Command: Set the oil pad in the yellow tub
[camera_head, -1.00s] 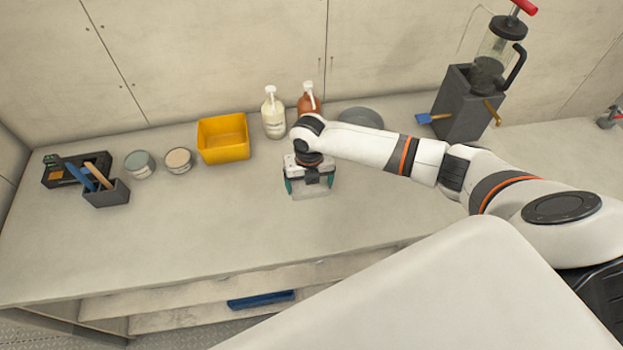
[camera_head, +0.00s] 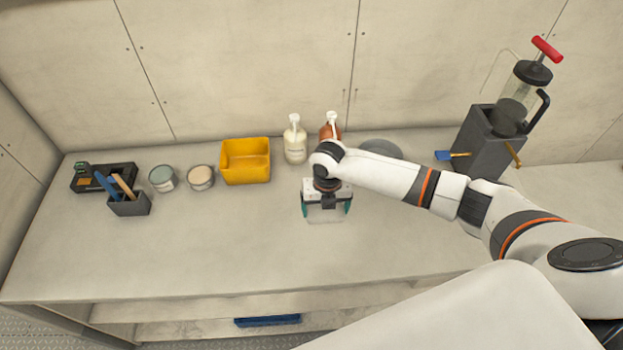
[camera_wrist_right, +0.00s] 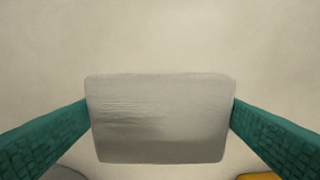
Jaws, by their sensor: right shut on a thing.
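The oil pad (camera_wrist_right: 160,118) is a pale grey, rounded rectangular pad. In the right wrist view it sits between the two teal fingers of my right gripper (camera_wrist_right: 162,115), which touch its left and right edges. In the head view the pad (camera_head: 325,215) shows faintly below my right gripper (camera_head: 326,208), over the bench. I cannot tell its exact height above the surface. The yellow tub (camera_head: 246,175) stands at the back of the bench, left of the gripper. It looks empty, and its corner shows at lower right in the wrist view (camera_wrist_right: 258,176). My left gripper is not in view.
A cream pump bottle (camera_head: 295,145) and a brown one (camera_head: 331,125) stand right of the tub. Two round tins (camera_head: 201,177) and a dark holder with brushes (camera_head: 129,204) are to its left. A grey holder (camera_head: 483,145) stands at right. The front bench is clear.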

